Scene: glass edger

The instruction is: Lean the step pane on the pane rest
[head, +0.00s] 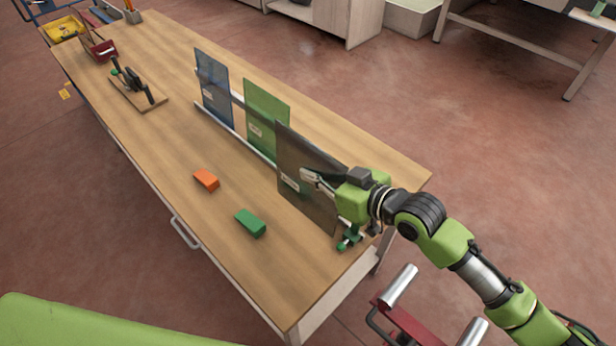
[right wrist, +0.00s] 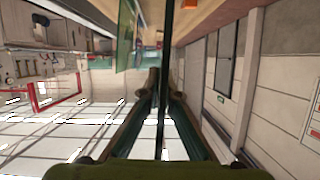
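A dark grey see-through pane (head: 300,158) with a small pale label stands upright at the near end of the row of panes in the head view. My right gripper (head: 312,177) is at its right edge. In the right wrist view the pane (right wrist: 168,40) is seen edge-on as a thin dark strip between my fingers (right wrist: 163,92), which are closed on it. The pane rest (head: 234,134) has a pale rail along the table; a blue pane (head: 213,84) and a green pane (head: 265,112) stand there. Whether the dark pane touches the rest is unclear. My left gripper is out of view.
An orange block (head: 206,180) and a green block (head: 250,222) lie on the wooden table (head: 165,150). A wooden stand with black parts (head: 138,88), a red holder (head: 100,48) and a yellow bin (head: 64,28) are farther back. The table's near left area is mostly clear.

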